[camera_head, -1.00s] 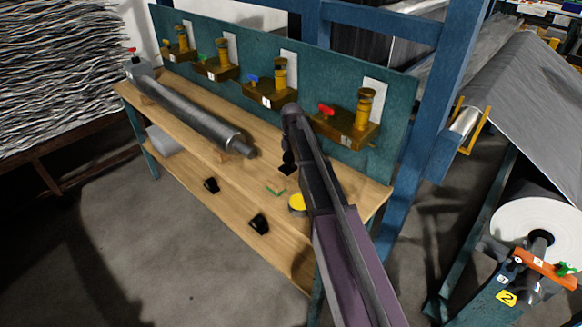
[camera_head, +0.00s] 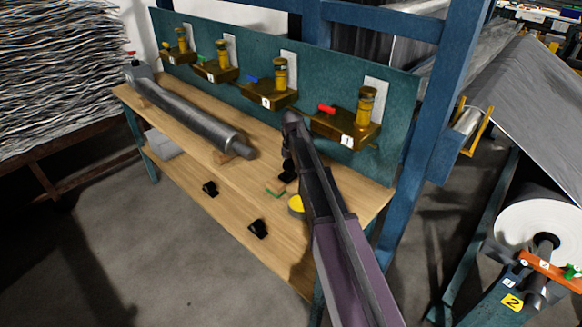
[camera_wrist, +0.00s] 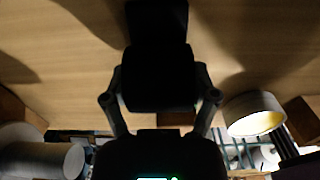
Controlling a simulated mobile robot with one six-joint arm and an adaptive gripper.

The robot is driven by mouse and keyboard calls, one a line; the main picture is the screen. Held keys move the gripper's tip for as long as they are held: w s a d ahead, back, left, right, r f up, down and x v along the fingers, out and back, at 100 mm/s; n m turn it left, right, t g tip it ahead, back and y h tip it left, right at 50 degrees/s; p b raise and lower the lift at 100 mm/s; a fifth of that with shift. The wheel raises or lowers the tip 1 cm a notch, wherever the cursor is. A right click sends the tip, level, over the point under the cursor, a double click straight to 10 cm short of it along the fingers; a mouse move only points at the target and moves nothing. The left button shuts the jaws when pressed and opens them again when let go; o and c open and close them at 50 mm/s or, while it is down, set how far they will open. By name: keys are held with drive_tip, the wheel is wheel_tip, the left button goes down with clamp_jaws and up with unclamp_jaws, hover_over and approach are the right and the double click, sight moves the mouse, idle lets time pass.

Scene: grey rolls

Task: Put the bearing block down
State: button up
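The bearing block (camera_head: 287,179) is a small dark block at or just above the wooden bench, beneath my arm in the head view. In the wrist view the dark block (camera_wrist: 158,75) sits between the two fingers of my gripper (camera_wrist: 160,100), which is shut on it. In the head view my gripper (camera_head: 288,160) is small and dark, partly hidden by my arm. Whether the block touches the wood I cannot tell. Green corner marks (camera_head: 276,193) lie on the bench just left of and nearer than the block.
A yellow-topped round item (camera_head: 296,204) stands close by and also shows in the wrist view (camera_wrist: 255,115). Two black blocks (camera_head: 210,188) (camera_head: 258,229) lie near the front edge. A grey roller (camera_head: 195,118) rests at left. Brass fittings (camera_head: 347,130) line the green back panel.

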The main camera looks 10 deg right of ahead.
drive_tip(key=shift+o, duration=0.4)
drive_tip(key=shift+r, duration=0.1)
wheel_tip(320, 180, up, 12)
drive_tip(key=p, duration=1.2)
